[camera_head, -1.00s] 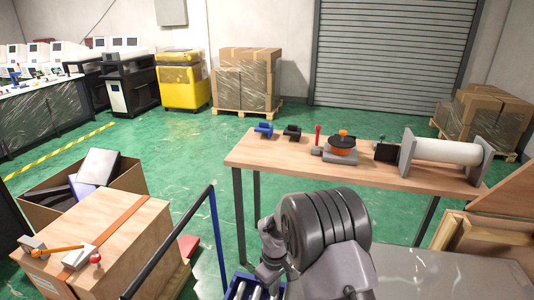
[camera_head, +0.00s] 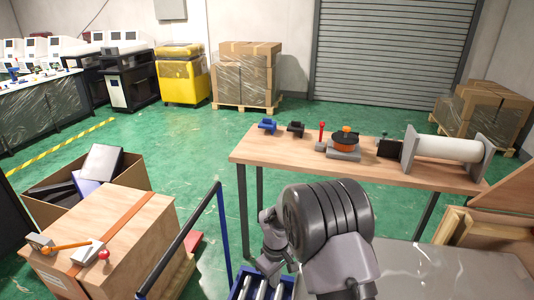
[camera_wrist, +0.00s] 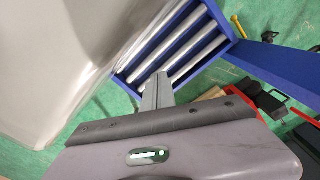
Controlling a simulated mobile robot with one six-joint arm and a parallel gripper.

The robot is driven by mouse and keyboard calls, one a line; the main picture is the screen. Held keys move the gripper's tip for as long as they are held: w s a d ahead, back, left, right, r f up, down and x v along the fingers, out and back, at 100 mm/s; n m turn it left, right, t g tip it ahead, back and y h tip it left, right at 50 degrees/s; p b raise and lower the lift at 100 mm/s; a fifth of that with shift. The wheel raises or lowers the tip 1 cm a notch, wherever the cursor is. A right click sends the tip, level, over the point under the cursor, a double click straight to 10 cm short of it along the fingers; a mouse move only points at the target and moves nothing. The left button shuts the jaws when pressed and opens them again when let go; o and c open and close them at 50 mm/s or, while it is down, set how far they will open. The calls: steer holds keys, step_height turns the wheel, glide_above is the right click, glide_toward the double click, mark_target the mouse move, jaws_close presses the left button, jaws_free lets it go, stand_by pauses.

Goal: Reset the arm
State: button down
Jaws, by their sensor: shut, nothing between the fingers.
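My arm is folded low at the bottom centre of the head view, with my gripper (camera_head: 268,264) pointing down beside it. In the wrist view my gripper (camera_wrist: 157,90) shows its fingers together with nothing between them. They are over the edge of a blue-framed roller rack (camera_wrist: 178,55) with grey rollers. The rack also shows in the head view (camera_head: 262,284), just under the gripper. I cannot tell whether the fingers touch it.
A wooden table (camera_head: 260,151) holds blue and black parts, an orange-topped device (camera_head: 345,140) and a white roll (camera_head: 447,147). A wooden crate (camera_head: 140,235) stands at left. A grey surface (camera_head: 450,268) lies at lower right. Green floor is open behind.

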steer(key=s+d+r+m+t+y, duration=0.1)
steer(key=s+d+r+m, duration=0.3)
steer(key=r, duration=0.8)
steer(key=s+d+r+m+t, duration=0.2)
steer(key=s+r, duration=0.3)
steer(key=r, duration=0.7)
steer(key=s+d+r+m+t, duration=0.1)
steer(key=s+r+m, duration=0.2)
steer(key=s, duration=0.6)
steer(key=s+d+r+m+t+y, duration=0.1)
steer(key=s+r+m, duration=0.2)
steer(key=s, duration=0.6)
steer(key=shift+s+r+m+t, duration=0.25)
steer(key=shift+r+m+t, duration=0.15)
steer(key=shift+m, duration=0.2)
